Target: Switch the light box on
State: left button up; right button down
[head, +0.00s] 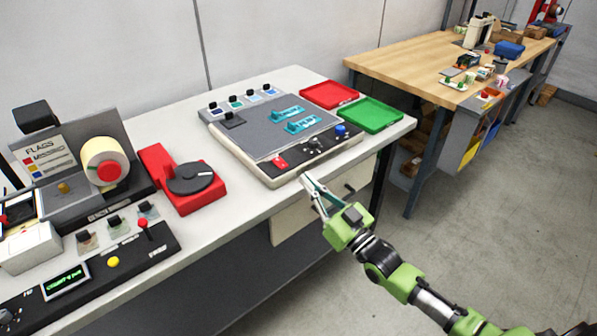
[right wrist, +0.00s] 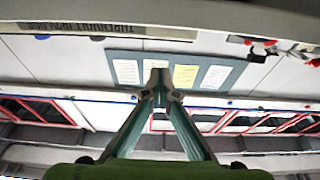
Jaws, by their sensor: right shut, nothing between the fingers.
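The light box (head: 262,146) lies on the bench, a low beige-framed box with a dull grey top panel. Its front strip carries a red switch (head: 279,162), small black controls (head: 314,143) and a blue knob (head: 341,130). Two teal pieces (head: 300,124) lie on the panel. My right gripper (head: 305,179) is shut and empty just in front of the box's front edge, near the bench edge and apart from the switch. Its closed fingertips (right wrist: 158,76) also show in the right wrist view. My left gripper is out of view.
Red (head: 328,95) and green (head: 371,114) trays stand right of the light box. A red unit with a black disc (head: 190,178) and a label roll machine (head: 105,165) stand left. A wooden bench (head: 420,68) stands behind, with open floor at right.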

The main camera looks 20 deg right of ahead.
jog(key=shift+v, duration=0.95)
jog(key=shift+f, duration=0.15)
jog(key=s+d+f+m+g+h, duration=0.1)
jog(key=d+f+g+h, duration=0.1)
jog(key=f, duration=0.9)
jog(key=s+d+f+m+g+h, duration=0.1)
jog(key=s+d+f+g+h, duration=0.1)
jog(key=f, duration=0.9)
jog(key=s+f+g+h, duration=0.2)
jog(key=s+f+g, duration=0.5)
jog(key=f, duration=1)
jog(key=s+f+g, duration=0.2)
jog(key=s+f, duration=1)
jog(key=s, duration=0.5)
jog(key=s+a+f+g, duration=0.1)
jog(key=s+f+g, duration=0.1)
jog(key=s, duration=0.6)
jog(key=s+a+f+g, duration=0.2)
jog(key=s+f, duration=0.2)
jog(key=s, duration=0.3)
jog(key=s+a+f+g+h, duration=0.1)
jog(key=s+f+g, duration=0.1)
jog(key=s, duration=0.6)
jog(key=shift+s+a+f, duration=0.15)
jog(key=shift+s+f, duration=0.2)
jog(key=shift+f, duration=0.2)
